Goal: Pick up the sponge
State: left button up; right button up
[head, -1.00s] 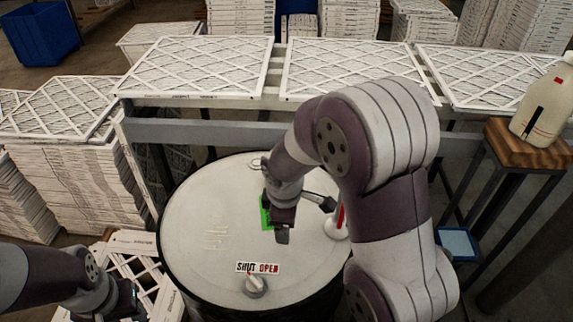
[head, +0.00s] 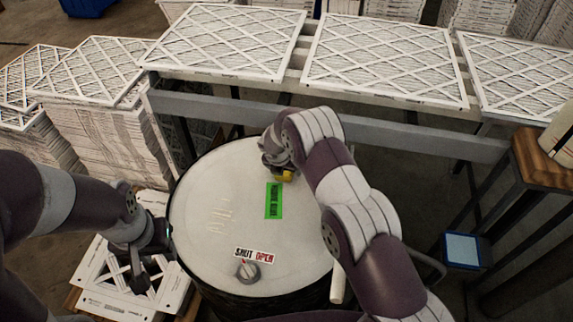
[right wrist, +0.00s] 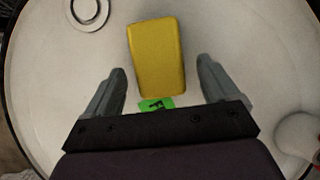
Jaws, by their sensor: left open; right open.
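The yellow sponge (right wrist: 156,58) lies on the white drum lid (right wrist: 50,75). In the right wrist view it is in front of and between the open fingers of my right gripper (right wrist: 162,88), with a gap on each side. In the head view only a small part of the sponge (head: 285,176) shows below my right gripper (head: 277,160), whose fingers are mostly hidden by the arm. My left gripper (head: 140,272) is open and empty, left of the drum above the boxed filters.
The lid carries a green label (head: 274,200), a shut/open sign (head: 254,255) and a knob (head: 247,270). A metal rail (head: 330,133) and filter stacks (head: 385,60) stand behind. A wooden stool (head: 535,160) with a bottle (head: 562,135) is at right.

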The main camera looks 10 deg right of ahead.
jog(key=shift+w+f, duration=0.1)
jog(key=shift+f, duration=0.35)
jog(key=shift+w+d+f, duration=0.1)
jog(key=shift+w+f, duration=0.05)
jog(key=shift+f, duration=0.1)
jog(key=c, duration=1)
jog(key=shift+c, duration=0.2)
jog(key=shift+r, duration=0.15)
jog(key=shift+r, duration=0.35)
notch_tip(320, 180, up, 3)
jog(key=shift+r+b, duration=0.1)
jog(key=shift+b, duration=0.75)
jog(key=d+r+b, duration=0.1)
jog(key=d+r, duration=0.6)
jog(key=d, duration=0.4)
jog(key=shift+s+d, duration=0.3)
jog(key=shift+d, duration=0.05)
